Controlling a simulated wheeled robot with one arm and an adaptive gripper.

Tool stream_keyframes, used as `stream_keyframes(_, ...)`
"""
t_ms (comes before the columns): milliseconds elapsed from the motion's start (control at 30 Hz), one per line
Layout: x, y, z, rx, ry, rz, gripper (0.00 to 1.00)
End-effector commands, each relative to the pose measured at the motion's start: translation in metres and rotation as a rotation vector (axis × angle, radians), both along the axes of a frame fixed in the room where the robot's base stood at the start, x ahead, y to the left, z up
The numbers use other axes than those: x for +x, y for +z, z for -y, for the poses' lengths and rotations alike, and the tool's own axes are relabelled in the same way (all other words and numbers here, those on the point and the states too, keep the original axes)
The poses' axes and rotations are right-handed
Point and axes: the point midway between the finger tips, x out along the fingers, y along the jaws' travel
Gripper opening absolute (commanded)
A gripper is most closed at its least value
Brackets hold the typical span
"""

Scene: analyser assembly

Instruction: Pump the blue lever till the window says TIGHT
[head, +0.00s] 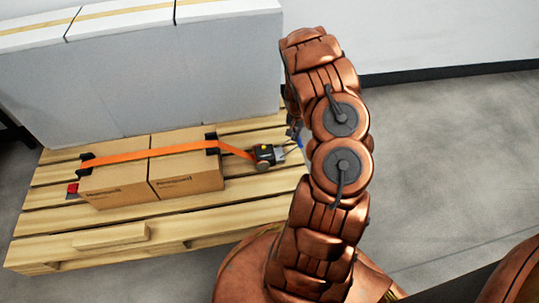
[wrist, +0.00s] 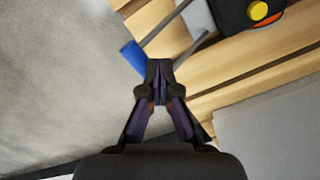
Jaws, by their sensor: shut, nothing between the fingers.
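The tensioner (head: 268,155) is a dark block with yellow on it, at the right end of an orange strap (head: 120,158) on the pallet. Its dark body also shows in the wrist view (wrist: 242,12), with a yellow round part and an orange-red patch. No window wording is legible. The blue lever end (wrist: 132,57) sticks out past the pallet edge, by thin grey rods; a bit of blue shows in the head view (head: 300,143). My gripper (wrist: 159,66) is shut and empty, just right of the blue end in the picture; whether they touch I cannot tell.
Two cardboard boxes (head: 185,181) sit strapped on the wooden pallet (head: 255,205). A large white block (head: 180,85) stands behind them. My arm hides part of the pallet's right end. Grey floor (head: 450,150) lies open to the right.

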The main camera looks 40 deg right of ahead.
Motion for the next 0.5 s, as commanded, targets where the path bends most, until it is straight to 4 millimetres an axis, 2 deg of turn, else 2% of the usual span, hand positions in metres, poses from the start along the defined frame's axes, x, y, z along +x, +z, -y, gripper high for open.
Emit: stream_keyframes(500,0.000,0.036,0.000,-0.002,0.001,0.000,0.00)
